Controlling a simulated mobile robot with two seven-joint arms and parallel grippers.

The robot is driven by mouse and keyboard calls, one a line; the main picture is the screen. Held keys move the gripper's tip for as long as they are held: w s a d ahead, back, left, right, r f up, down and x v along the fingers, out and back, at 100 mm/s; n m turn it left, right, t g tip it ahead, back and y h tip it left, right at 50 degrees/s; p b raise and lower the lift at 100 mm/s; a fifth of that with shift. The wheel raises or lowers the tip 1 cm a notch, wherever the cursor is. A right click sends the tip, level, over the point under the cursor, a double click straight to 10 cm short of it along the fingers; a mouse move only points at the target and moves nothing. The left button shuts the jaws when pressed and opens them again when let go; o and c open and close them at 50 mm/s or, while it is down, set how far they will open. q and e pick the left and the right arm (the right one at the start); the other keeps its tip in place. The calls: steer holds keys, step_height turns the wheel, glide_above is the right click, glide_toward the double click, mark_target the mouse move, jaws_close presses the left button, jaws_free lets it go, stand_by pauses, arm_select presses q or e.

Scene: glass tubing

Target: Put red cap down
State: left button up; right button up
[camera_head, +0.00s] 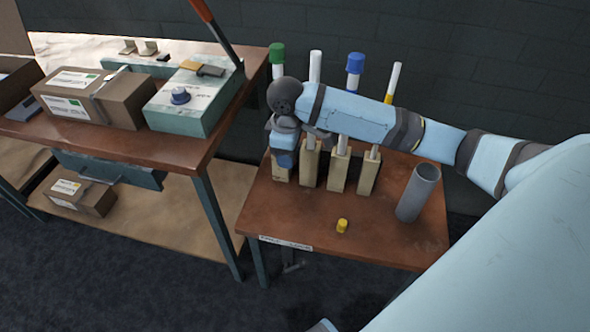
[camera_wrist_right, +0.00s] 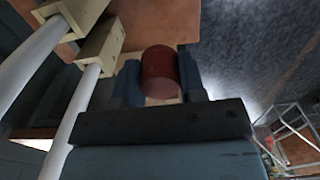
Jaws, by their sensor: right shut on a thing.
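The red cap (camera_wrist_right: 160,73) sits between the two dark fingers of my right gripper (camera_wrist_right: 161,80) in the right wrist view, and the gripper is shut on it. In the head view my right gripper (camera_head: 284,150) is in front of the leftmost wooden holder (camera_head: 281,175), above the left part of the small brown table (camera_head: 285,215). The red cap is hidden there by the gripper and wrist. Whether it touches anything below cannot be told. My left gripper is not in view.
Tubes with a green cap (camera_head: 277,54) and a blue cap (camera_head: 355,62) stand among uncapped white tubes behind my right arm, above several wooden holders (camera_head: 339,173). A yellow cap (camera_head: 342,226) and a grey cylinder (camera_head: 418,192) stand on the table. Its front left is clear.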

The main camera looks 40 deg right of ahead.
steer(key=b, duration=0.1)
glide_above(289, 218)
step_height(289, 218, down, 4)
step_height(289, 218, down, 14)
steer(key=b, duration=0.3)
steer(key=shift+b, duration=0.3)
steer(key=shift+f, duration=0.55)
step_height(289, 218, down, 4)
steer(key=shift+f+b, duration=0.1)
steer(key=shift+b, duration=0.6)
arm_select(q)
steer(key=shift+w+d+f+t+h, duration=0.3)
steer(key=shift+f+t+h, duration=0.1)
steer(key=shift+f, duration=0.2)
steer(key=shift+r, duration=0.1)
arm_select(e)
steer(key=o, duration=0.9)
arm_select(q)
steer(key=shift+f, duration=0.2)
